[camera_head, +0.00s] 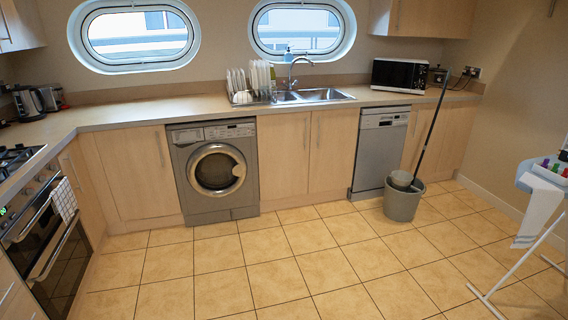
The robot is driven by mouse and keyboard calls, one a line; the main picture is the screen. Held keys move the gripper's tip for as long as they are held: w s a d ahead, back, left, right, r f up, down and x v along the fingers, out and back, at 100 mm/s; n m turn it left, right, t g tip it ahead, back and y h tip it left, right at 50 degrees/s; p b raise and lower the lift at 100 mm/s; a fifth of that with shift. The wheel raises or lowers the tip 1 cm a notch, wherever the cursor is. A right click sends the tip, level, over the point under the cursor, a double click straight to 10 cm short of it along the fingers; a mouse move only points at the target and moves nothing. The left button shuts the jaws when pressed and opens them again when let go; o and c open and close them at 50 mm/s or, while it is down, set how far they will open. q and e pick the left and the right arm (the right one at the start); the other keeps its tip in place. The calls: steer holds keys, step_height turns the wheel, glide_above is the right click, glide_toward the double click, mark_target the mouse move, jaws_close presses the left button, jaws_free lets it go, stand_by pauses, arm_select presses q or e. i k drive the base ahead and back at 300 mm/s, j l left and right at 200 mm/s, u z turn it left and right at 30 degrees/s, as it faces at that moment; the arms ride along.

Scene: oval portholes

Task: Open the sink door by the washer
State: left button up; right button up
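The washer (216,170) is silver-grey with a round front door and stands under the worktop against the far wall. Directly right of it are two light wood cabinet doors below the sink (312,95). The sink door by the washer (284,156) is shut, with a vertical handle near its right edge. The other sink door (332,150) is also shut, with a handle near its left edge. Neither of my grippers shows in the head view, and nothing covers the sink doors.
A grey bucket with a mop (403,203) stands in front of the dishwasher (380,148). An ironing board (543,185) is at the right edge. Ovens (47,240) line the left side. The tiled floor (270,270) in the middle is clear.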

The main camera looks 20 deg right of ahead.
mark_target(283, 140)
steer(key=i+l+z, duration=0.25)
steer(key=i, duration=0.25)
steer(key=i+z, duration=0.3)
steer(key=i, duration=0.2)
